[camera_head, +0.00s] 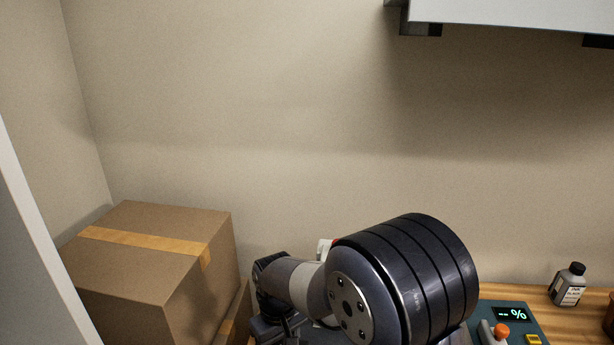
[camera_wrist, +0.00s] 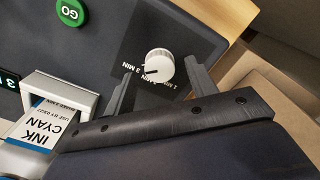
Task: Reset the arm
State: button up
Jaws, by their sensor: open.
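My arm (camera_head: 400,285) rises into the lower middle of the head view, its large dark joint in front of the bench. My gripper (camera_wrist: 160,63) shows in the wrist view with its two fingers apart. A white dial knob (camera_wrist: 160,64) on the dark panel appears between the fingertips, with "MIN" markings around it. No contact between fingers and knob is clear. The gripper's fingers are not clear in the head view.
A teal control box (camera_head: 515,318) and ink bottle (camera_head: 568,285) stand right of my arm. A taped cardboard box (camera_head: 150,260) is at left. A grey cabinet (camera_head: 510,20) hangs above.

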notch_tip(320, 180, up, 9)
notch_tip(320, 180, down, 10)
jog(key=shift+f, duration=0.15)
jog(key=n, duration=0.4)
jog(key=shift+n, duration=0.3)
jog(key=n, duration=0.5)
jog(key=shift+p, duration=0.3)
jog(key=n, duration=0.5)
jog(key=shift+n+p, duration=0.6)
jog(key=shift+n, duration=2.2)
